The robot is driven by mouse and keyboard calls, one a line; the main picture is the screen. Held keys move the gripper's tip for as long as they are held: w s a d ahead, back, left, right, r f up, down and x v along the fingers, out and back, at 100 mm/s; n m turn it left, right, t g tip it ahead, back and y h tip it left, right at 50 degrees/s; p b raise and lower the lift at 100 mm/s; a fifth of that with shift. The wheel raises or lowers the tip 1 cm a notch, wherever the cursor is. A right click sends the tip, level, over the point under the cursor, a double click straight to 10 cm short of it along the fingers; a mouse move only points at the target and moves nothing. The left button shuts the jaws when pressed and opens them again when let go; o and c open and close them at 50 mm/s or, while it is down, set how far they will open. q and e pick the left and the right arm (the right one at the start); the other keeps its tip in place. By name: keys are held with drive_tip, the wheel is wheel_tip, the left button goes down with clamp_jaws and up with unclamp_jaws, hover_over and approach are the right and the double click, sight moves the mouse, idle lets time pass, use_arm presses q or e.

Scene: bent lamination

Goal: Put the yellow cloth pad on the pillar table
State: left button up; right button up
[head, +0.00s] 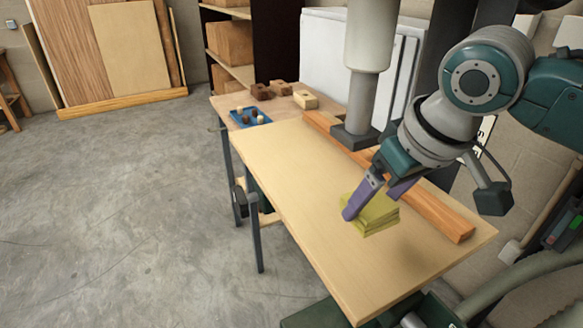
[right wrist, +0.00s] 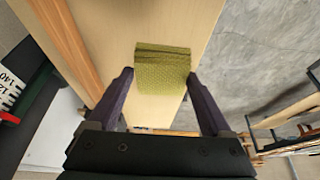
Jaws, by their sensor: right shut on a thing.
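The yellow cloth pad (head: 378,218) is a folded, layered block over the front right part of the pale wooden tabletop (head: 310,190). A thick light pillar (head: 368,45) rises at this table's back edge. My right gripper (head: 371,205) reaches down from the upper right, its purple fingers on either side of the pad and shut on it. In the right wrist view the pad (right wrist: 162,72) sits between the two fingertips, with the wooden surface behind it. I cannot tell whether the pad's underside touches the tabletop. My left gripper is not in view.
An orange wooden beam (head: 440,212) runs along the table's back edge. A second table beyond carries a blue tray (head: 250,118) with small pieces and several wooden blocks (head: 305,99). The tabletop's left and front parts are clear.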

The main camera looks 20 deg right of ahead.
wheel_tip(320, 180, down, 6)
drive_tip(key=shift+f+b, duration=0.25)
drive_tip(key=shift+b, duration=0.15)
drive_tip(key=shift+f, duration=0.1)
drive_tip(key=o, duration=1.1)
